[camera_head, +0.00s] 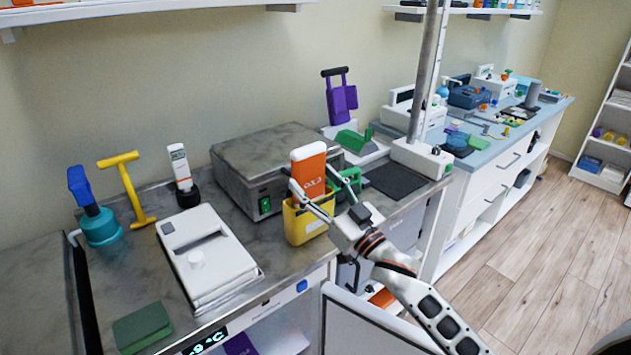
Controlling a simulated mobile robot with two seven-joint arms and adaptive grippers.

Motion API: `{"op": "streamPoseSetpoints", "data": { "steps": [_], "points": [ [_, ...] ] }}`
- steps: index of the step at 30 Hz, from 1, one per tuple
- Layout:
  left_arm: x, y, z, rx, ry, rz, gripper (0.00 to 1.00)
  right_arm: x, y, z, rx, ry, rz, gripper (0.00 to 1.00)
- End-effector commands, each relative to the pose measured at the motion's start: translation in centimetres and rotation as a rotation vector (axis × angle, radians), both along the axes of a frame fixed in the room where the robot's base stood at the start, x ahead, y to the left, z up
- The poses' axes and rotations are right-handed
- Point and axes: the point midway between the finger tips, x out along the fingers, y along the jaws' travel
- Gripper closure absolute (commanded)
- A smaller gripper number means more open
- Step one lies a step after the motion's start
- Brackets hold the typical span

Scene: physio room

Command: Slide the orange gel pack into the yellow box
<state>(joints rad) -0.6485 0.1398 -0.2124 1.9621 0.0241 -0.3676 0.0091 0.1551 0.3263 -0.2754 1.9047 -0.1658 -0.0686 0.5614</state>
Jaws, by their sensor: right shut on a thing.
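The orange gel pack (309,168) with a white top end and white marking stands upright at the yellow box. The yellow box (303,228) sits on the dark counter at its front edge, open at the top. The pack's lower end is hidden by the box's front wall and appears to be within the opening; how deep it reaches cannot be told. My right gripper (312,180) comes in from the lower right and is shut on the pack, one finger on each side, just above the box rim. My left gripper is out of view.
A grey slab-topped unit (268,155) stands right behind the box, with a green item (347,180) beside it. A white lidded device (207,255) lies to the left. A green block (142,328) is at the front left. A grey post (425,70) rises at the right.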

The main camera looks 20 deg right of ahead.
Motion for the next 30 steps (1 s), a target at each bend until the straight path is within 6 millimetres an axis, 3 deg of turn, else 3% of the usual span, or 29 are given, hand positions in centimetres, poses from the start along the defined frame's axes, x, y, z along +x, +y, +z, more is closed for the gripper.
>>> {"op": "streamPoseSetpoints", "data": {
  "steps": [19,20,21,22,30],
  "points": [
    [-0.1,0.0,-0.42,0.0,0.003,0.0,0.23,-0.01,0.0,-0.57,0.002,-0.002,0.0,0.69],
    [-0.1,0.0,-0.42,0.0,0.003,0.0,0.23,-0.01,0.0,-0.57,0.002,-0.002,0.0,0.34],
    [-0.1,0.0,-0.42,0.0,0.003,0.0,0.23,-0.01,-0.01,-0.56,0.002,-0.002,0.0,0.24],
    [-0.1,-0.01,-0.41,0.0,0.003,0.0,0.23,-0.01,0.0,-0.57,0.002,-0.002,0.0,0.2],
    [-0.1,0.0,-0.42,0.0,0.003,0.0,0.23,0.01,-0.01,-0.79,-0.001,0.002,0.0,0.2]
  ]
}}
